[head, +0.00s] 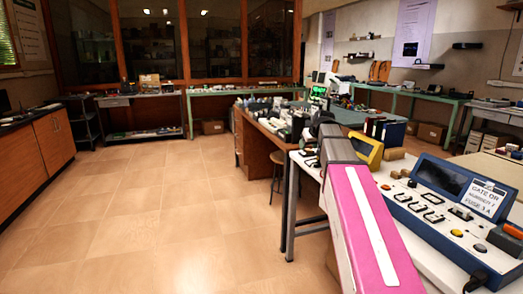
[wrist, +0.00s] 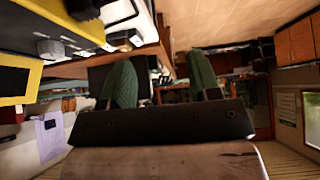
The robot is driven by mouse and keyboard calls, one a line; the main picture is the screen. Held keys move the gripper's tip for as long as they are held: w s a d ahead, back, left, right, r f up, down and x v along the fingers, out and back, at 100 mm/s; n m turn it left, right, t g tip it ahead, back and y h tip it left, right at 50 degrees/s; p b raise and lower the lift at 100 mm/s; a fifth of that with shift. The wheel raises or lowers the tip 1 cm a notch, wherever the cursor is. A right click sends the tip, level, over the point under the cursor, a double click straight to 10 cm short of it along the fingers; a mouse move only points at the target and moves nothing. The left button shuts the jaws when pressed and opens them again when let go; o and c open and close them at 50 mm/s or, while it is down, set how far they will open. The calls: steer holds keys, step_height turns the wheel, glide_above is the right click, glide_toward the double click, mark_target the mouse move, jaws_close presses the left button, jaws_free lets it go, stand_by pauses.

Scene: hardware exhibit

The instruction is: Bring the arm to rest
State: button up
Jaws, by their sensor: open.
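My gripper (wrist: 159,62) shows in the wrist view with its two green-padded fingers apart. Nothing is held between them. In the head view my arm, with a pink and white link, reaches forward at the right, along the white workbench (head: 310,199). The far end of the arm is partly hidden behind its own links, so I cannot make out the fingers there. The wrist view is tilted, with the floor at the top and yellow equipment at the upper left, close to the gripper's side.
On the workbench, right of my arm, stand a blue control panel (head: 425,222) and a yellow device (head: 368,152). A stool (head: 277,170) and a cluttered wooden desk (head: 256,147) stand beyond. Wooden cabinets (head: 40,146) line the left. The tiled floor (head: 150,215) at left is clear.

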steer(key=s+a+f+m+g+h, duration=0.1)
steer(key=s+f+g, duration=0.2)
steer(key=s+f, duration=1.1)
steer(key=s+a+f+m+g+h, duration=0.1)
steer(key=s+f+m+g, duration=0.1)
steer(key=s+f, duration=1.3)
step_height(320, 180, down, 7)
steer(key=shift+g, duration=0.9)
steer(key=shift+a, duration=0.1)
